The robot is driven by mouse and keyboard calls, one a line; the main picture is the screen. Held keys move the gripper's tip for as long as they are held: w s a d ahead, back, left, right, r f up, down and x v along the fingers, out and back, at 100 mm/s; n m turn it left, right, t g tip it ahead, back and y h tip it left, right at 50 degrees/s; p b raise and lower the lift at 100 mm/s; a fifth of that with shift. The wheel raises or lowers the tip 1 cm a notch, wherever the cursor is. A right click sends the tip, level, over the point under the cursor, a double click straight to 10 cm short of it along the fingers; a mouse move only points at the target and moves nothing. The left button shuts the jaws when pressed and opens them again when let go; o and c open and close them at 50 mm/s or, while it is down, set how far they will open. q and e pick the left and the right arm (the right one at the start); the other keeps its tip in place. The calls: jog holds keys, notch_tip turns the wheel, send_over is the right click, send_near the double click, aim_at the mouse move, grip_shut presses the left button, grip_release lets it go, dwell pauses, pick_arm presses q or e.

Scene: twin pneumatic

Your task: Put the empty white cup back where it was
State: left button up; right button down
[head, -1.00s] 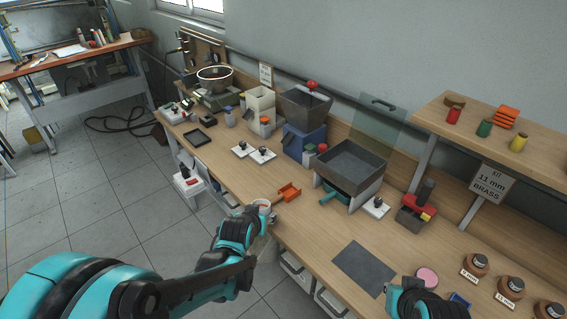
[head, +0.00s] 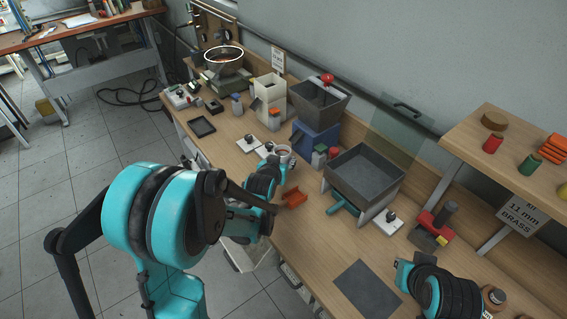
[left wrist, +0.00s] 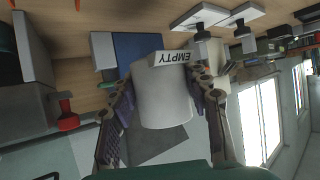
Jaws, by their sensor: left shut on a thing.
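The white cup (head: 284,150) is in my left gripper (head: 276,161), its rim upward, above the near edge of the bench. In the left wrist view the cup (left wrist: 162,98) fills the middle, between the two fingers (left wrist: 165,105) of my left gripper, which is shut on it. A white label reading EMPTY (left wrist: 173,58) shows upside down in that view. My right arm is at the lower right of the head view; its fingers cannot be made out.
Two white plates with dark knobs (head: 248,143) lie just left of the cup. An orange holder (head: 294,198) is to its right. A grey hopper (head: 318,103) on a blue base and a large grey tray (head: 364,176) stand behind.

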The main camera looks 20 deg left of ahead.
aim_at(282, 154)
pick_arm(q)
jog(key=x, duration=0.3)
jog(key=a+b+x, duration=0.1)
jog(key=x, duration=0.1)
jog(key=b+x, duration=0.1)
jog(key=x, duration=0.2)
jog(key=shift+w+a+f, duration=0.15)
jog(key=shift+a+f, duration=0.2)
jog(key=shift+f, duration=0.1)
notch_tip(282, 154, down, 4)
jog(key=shift+f+b, duration=0.1)
jog(key=shift+b, duration=0.9)
jog(key=o, duration=0.8)
jog(key=shift+f, duration=0.1)
jog(key=o, duration=0.4)
jog(key=shift+o, duration=0.2)
